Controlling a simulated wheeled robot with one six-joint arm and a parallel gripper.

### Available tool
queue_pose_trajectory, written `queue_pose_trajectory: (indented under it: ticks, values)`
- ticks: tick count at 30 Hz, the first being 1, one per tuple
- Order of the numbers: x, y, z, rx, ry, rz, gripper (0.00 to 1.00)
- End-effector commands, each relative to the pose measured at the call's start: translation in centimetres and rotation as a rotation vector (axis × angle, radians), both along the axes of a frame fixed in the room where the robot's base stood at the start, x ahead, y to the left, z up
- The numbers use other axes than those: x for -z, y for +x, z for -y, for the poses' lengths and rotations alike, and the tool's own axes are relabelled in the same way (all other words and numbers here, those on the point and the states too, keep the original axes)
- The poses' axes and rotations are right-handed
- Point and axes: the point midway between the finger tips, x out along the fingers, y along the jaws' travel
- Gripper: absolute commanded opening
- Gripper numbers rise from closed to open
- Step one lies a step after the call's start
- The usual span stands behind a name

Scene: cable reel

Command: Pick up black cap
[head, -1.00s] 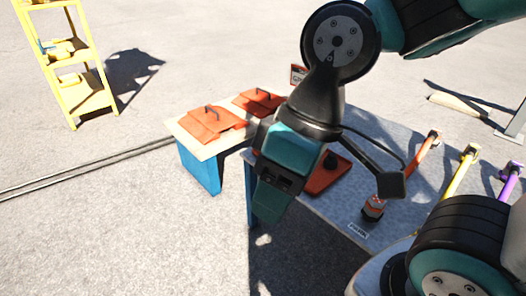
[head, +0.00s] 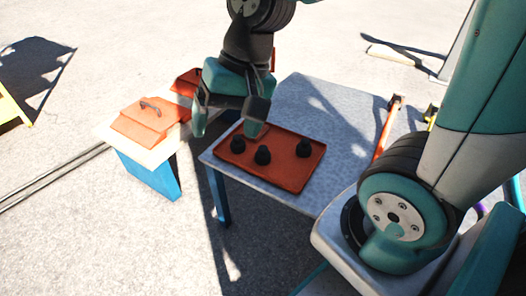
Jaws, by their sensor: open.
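My gripper (head: 226,130) is open and empty, with teal fingers pointing down. In the head view it shows above the tray's back left part, near the left cap. I cannot tell its exact height over the tray. It touches no cap that I can see.
The grey table (head: 312,100) has free room behind the tray. An orange lidded box (head: 150,122) sits on a blue-legged stand at the left, with another orange box (head: 187,82) behind. An orange tool-like bar (head: 385,128) lies at the table's right.

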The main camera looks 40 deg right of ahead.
Motion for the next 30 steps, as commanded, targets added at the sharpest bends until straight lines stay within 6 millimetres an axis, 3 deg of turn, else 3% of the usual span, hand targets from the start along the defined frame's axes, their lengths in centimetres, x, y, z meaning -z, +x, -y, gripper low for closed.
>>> queue_pose_trajectory:
  ticks: [1, 6, 10, 15, 21, 26, 30]
  values:
    - [0.8, 1.9, 1.6, 0.195, 0.008, -0.057, 0.82]
    - [4.2, 6.7, 7.8, 0.860, 0.051, -0.222, 0.82]
    - [7.0, 9.0, 13.0, 1.333, 0.096, -0.332, 0.82]
    - [10.1, 10.0, 18.4, 1.793, 0.157, -0.433, 0.82]
    - [12.1, 10.2, 21.1, 2.033, 0.196, -0.481, 0.82]
    - [14.8, 10.7, 20.9, 2.057, 0.198, -0.489, 0.82]
    - [18.0, 11.3, 20.3, 2.055, 0.198, -0.489, 0.82]
